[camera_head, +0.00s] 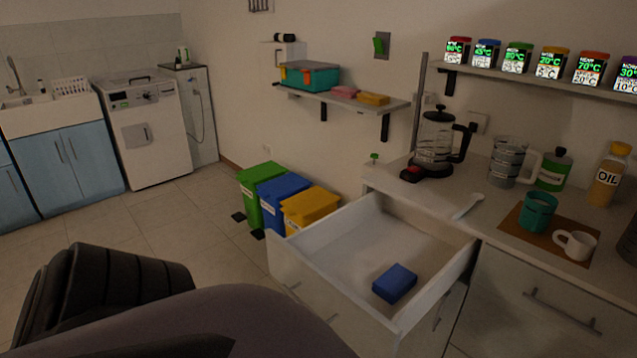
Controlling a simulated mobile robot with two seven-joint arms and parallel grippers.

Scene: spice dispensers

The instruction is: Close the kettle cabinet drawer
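The kettle cabinet drawer (343,247) is pulled far out from under the counter, below the kettle (437,140). It is white, and a blue block (395,283) lies inside on its floor near the front right corner. The drawer's front panel faces down and left, with a handle (297,292) partly visible. I see no fingertips of my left gripper or my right gripper.
Green, blue and yellow bins stand left of the drawer. Floor (185,215) is clear farther left.

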